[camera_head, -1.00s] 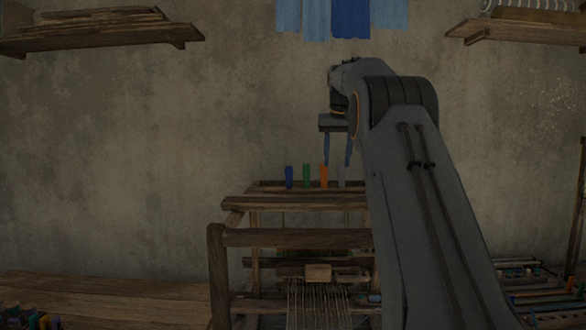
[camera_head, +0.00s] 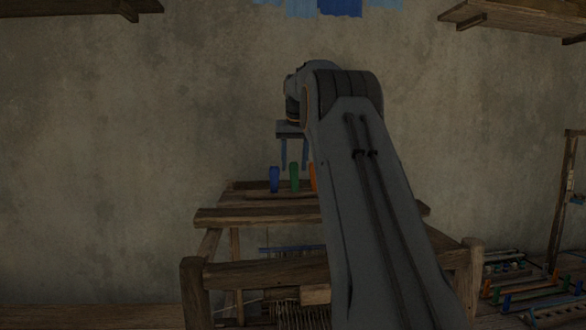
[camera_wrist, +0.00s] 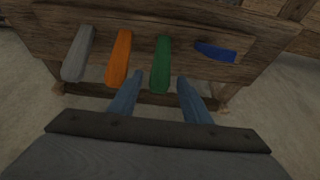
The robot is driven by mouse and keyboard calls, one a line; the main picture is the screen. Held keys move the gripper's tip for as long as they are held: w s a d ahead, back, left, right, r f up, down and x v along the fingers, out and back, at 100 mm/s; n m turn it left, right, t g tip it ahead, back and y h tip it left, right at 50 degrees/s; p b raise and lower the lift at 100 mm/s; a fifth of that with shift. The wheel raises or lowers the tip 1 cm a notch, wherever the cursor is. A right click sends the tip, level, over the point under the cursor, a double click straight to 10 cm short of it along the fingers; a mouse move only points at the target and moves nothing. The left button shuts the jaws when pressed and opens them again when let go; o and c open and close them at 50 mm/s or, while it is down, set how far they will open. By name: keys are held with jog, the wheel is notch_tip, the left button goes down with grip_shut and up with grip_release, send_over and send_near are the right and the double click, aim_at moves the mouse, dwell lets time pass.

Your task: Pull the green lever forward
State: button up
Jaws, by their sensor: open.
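The green lever (camera_head: 294,177) stands upright in a row on top of the wooden loom (camera_head: 265,216). In the wrist view the green lever (camera_wrist: 161,62) lies in line with the gap between my fingers. My gripper (camera_head: 294,165) is open and points down, its fingertips close to the lever's top in the head view. In the wrist view my gripper's (camera_wrist: 160,78) two blue fingers are apart, one on each side of the lever's near end. I cannot tell whether they touch it.
The blue lever (camera_head: 274,180) stands left of the green one. The orange lever (camera_head: 312,178) is partly hidden by my arm. The wrist view shows the grey lever (camera_wrist: 79,54) beyond orange, and the blue lever (camera_wrist: 215,51) at a different angle. Shelves (camera_head: 88,8) hang above.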

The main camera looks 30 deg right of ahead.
aim_at(294, 167)
jog(key=shift+p+x, duration=0.5)
jog(key=shift+x, duration=1.1)
grip_shut()
